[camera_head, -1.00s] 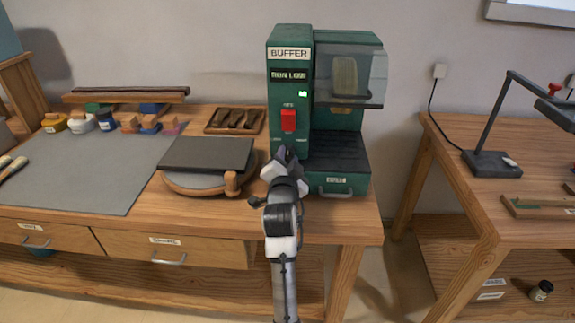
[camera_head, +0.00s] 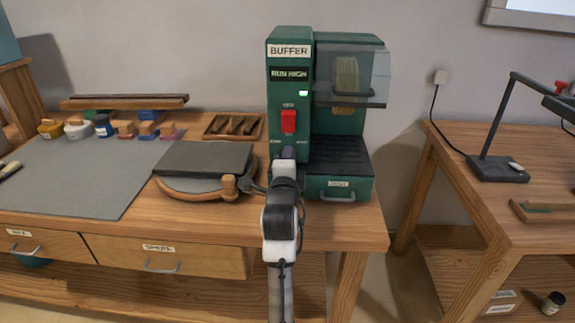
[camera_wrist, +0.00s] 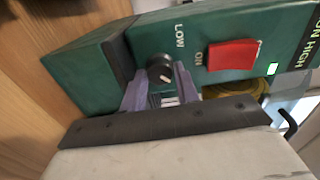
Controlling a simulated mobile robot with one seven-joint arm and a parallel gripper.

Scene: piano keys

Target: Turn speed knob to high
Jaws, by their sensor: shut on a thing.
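The green buffer machine (camera_head: 289,85) stands at the right end of the wooden bench. The dark speed knob (camera_wrist: 159,68) is near the LOW label in the wrist view. My gripper (camera_wrist: 158,80) has its fingertips on either side of the knob and is shut on it. In the head view my gripper (camera_head: 287,157) hides the knob.
A round turntable with a dark slab (camera_head: 205,158) is just left of my gripper. A wooden tray (camera_head: 234,126) lies behind it. A grey mat (camera_head: 85,175) covers the bench's left. The machine's lower drawer (camera_head: 338,190) is shut. Another bench with a lamp (camera_head: 497,168) stands to the right.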

